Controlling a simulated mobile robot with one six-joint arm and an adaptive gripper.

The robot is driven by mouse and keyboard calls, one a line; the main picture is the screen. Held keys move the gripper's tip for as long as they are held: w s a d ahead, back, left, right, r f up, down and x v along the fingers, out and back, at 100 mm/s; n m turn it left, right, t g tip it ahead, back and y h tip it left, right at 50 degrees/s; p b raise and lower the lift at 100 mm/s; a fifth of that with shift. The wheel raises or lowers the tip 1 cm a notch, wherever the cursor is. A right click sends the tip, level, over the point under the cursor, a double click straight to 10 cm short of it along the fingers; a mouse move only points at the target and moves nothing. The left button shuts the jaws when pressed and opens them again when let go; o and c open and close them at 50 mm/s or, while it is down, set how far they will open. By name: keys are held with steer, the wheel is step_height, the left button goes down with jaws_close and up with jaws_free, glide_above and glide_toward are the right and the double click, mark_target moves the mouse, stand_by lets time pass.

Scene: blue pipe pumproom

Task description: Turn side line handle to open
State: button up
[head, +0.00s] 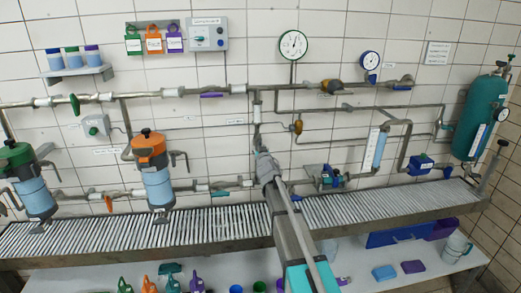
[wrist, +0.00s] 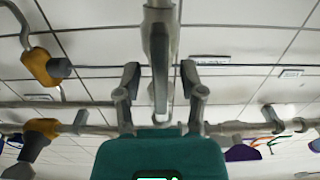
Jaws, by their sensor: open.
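My gripper (head: 264,158) is in front of the vertical grey pipe (head: 257,112) at the middle of the wall. In the wrist view its two fingers (wrist: 160,97) are apart, with nothing clasped. A long grey metal piece (wrist: 158,55), which may be a lever handle, lies between and beyond the fingers, in line with the pipe. I cannot tell whether a finger touches it. No label marks the side line handle, so I cannot tell which handle it is. An orange-bodied valve (head: 297,126) sits right of the pipe; an orange valve also shows in the wrist view (wrist: 42,66).
A purple lever (head: 210,95) hangs on the upper pipe to the left. An orange-topped filter (head: 151,150) stands left of my arm. Gauges (head: 293,45) are above. A slatted grey bench (head: 370,201) runs below. A teal tank (head: 480,118) stands far right.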

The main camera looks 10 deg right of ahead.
steer(key=s, duration=1.2)
steer(key=shift+f, duration=0.1)
steer(key=s+d+f+m+g+h+p, duration=0.1)
steer(key=s+f+g, duration=0.65)
steer(key=s, duration=0.35)
steer(key=s+d+f+m+g+h, duration=0.1)
steer(key=s+d+f+g, duration=0.1)
steer(key=s+f+g, duration=0.7)
steer(key=s+a+n+g+y, duration=0.1)
steer(key=s+a+y, duration=0.1)
steer(key=s, duration=1)
steer(key=shift+s+a+n+p, duration=0.3)
steer(key=shift+s+a, duration=0.05)
